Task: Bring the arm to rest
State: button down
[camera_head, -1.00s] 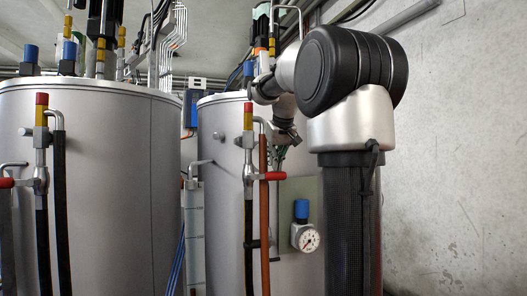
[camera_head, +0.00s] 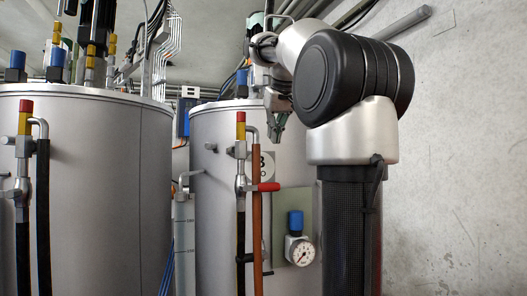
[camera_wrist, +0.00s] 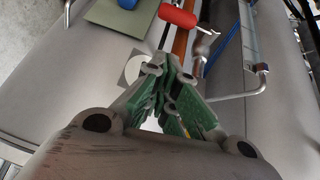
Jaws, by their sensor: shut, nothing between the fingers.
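My gripper (camera_head: 279,136) hangs in front of the upper part of the right drum (camera_head: 212,165), below my raised forearm. In the wrist view, its green-padded fingers (camera_wrist: 168,78) are drawn together with nothing held. The right drum fills the left of that view, and a round grey-white label (camera_wrist: 135,69) on it shows just beside the fingers. My gripper is near the drum wall; the exact gap cannot be judged.
The left drum (camera_head: 85,190) stands at the left. An orange pipe (camera_head: 256,215), a red handle (camera_head: 268,187) and a pressure gauge (camera_head: 300,250) are at the right drum's front. Pipes and cables run overhead. A bare concrete wall (camera_head: 455,170) is at the right.

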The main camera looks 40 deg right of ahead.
jog(key=shift+r, duration=0.2)
notch_tip(320, 180, down, 12)
jog(key=a+g, duration=0.1)
jog(key=a, duration=0.1)
jog(key=s+a+f+n+y, duration=0.1)
jog(key=s+a+f, duration=0.5)
jog(key=s+f, duration=0.4)
jog(key=s+a+f+n+y, duration=0.1)
jog(key=s+a+f, duration=0.6)
jog(key=s+f, duration=0.3)
notch_tip(320, 180, down, 3)
jog(key=shift+f+n+g+y, duration=0.15)
jog(key=shift+n+g+y, duration=0.15)
jog(key=shift+n+g, duration=0.1)
jog(key=shift+d, duration=0.1)
